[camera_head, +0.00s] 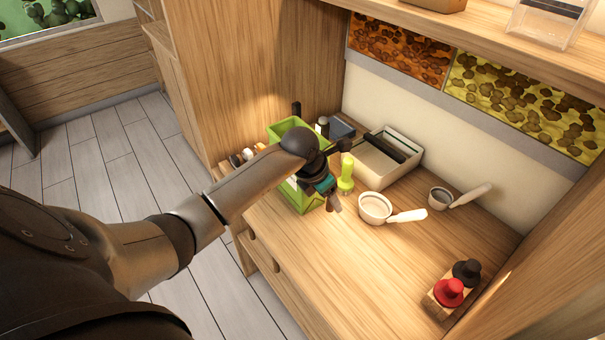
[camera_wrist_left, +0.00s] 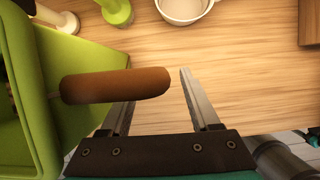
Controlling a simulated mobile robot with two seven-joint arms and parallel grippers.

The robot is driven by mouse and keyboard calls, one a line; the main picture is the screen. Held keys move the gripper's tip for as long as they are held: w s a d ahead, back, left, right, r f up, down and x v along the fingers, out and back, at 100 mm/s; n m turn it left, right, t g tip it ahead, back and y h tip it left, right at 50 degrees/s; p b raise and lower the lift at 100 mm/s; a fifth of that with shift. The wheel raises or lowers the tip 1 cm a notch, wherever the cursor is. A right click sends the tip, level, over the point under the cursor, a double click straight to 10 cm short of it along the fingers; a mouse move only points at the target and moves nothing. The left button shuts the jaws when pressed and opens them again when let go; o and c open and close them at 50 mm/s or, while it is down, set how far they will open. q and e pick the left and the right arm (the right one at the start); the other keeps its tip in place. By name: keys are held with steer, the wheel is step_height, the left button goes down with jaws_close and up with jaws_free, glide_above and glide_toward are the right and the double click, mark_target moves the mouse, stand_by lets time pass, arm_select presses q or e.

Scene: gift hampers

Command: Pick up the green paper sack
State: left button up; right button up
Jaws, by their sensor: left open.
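The green paper sack (camera_head: 288,124) stands on the wooden counter, partly hidden behind my left arm. In the left wrist view the green sack (camera_wrist_left: 85,60) fills the left side. A brown rounded handle-like bar (camera_wrist_left: 115,85) reaches from it across the left finger toward the gap; I cannot tell whether it is fixed to the sack. My left gripper (camera_head: 335,203) is open beside the sack, with its two fingers (camera_wrist_left: 157,90) apart in the wrist view. It does not grip the sack.
A lime-green upright item (camera_head: 346,175) stands just right of the gripper. A white-handled cup (camera_head: 374,208) and a smaller dark one (camera_head: 440,197) lie further right. A pale box (camera_head: 385,165) is behind. Red and black knobs (camera_head: 449,292) sit at front right. The counter's front middle is clear.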

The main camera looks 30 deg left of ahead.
arm_select(q)
steer(key=shift+x, duration=1.25)
jaws_close()
stand_by(0.4)
steer(key=shift+w+r, duration=0.1)
steer(key=shift+r, duration=0.05)
